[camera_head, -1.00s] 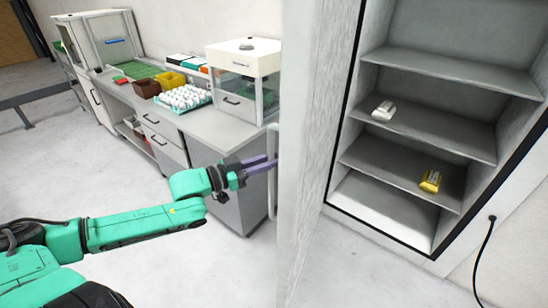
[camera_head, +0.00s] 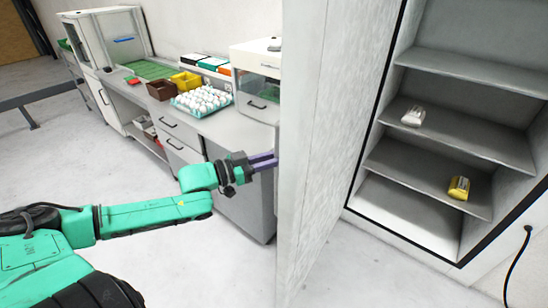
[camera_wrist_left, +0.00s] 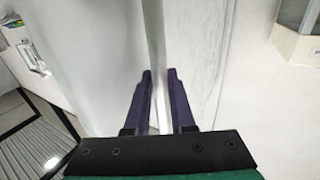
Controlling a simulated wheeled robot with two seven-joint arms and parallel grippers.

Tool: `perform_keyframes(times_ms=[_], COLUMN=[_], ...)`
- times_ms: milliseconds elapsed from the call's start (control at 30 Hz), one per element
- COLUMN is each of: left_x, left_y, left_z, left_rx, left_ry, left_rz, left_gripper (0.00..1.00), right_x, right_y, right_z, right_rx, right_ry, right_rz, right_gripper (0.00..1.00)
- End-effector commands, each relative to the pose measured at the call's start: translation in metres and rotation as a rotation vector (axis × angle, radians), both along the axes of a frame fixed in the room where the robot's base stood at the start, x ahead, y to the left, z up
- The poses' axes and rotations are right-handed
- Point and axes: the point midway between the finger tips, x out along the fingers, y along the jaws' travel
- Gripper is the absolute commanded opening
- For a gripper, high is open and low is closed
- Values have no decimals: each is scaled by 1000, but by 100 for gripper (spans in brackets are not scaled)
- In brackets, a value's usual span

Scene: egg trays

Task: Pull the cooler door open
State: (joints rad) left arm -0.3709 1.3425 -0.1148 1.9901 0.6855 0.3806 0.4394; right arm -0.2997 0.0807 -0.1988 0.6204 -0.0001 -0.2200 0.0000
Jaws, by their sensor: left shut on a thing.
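My left gripper (camera_head: 273,160) reaches the door's outer edge from the left. In the left wrist view its two purple fingers (camera_wrist_left: 160,74) are shut on a thin white vertical bar, the door handle (camera_wrist_left: 155,35). In the head view the handle is hidden behind the door edge. My right gripper is not in view.
The cooler's grey shelves (camera_head: 455,135) hold a white item (camera_head: 413,116) and a yellow item (camera_head: 459,188). A counter (camera_head: 218,127) with an egg tray (camera_head: 177,108), bins and a white device (camera_head: 257,55) stands behind the door at left. A black cable (camera_head: 516,262) hangs at right. The floor in front is clear.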

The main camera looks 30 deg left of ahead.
Motion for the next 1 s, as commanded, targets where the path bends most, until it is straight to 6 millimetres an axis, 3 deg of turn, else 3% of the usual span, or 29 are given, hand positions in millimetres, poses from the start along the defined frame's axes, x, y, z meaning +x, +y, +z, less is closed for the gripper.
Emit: perform_keyframes(times_ms=[100, 133, 200, 633, 1000], left_x=[1, 1, 1, -3, -39], left_y=[0, 0, 0, 2, 29], left_z=[4, 4, 4, 3, 6], left_rx=[0, 0, 0, -1, -1], left_ry=[-9, -9, -8, -2, 3], left_rz=[0, -1, -1, 0, 3], left_gripper=[0, 30, 52, 52, 52], right_x=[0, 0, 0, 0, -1], right_y=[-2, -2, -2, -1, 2], right_z=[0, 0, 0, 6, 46], right_rx=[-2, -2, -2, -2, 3], right_ry=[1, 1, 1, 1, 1], right_rz=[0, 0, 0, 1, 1], right_gripper=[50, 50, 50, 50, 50])
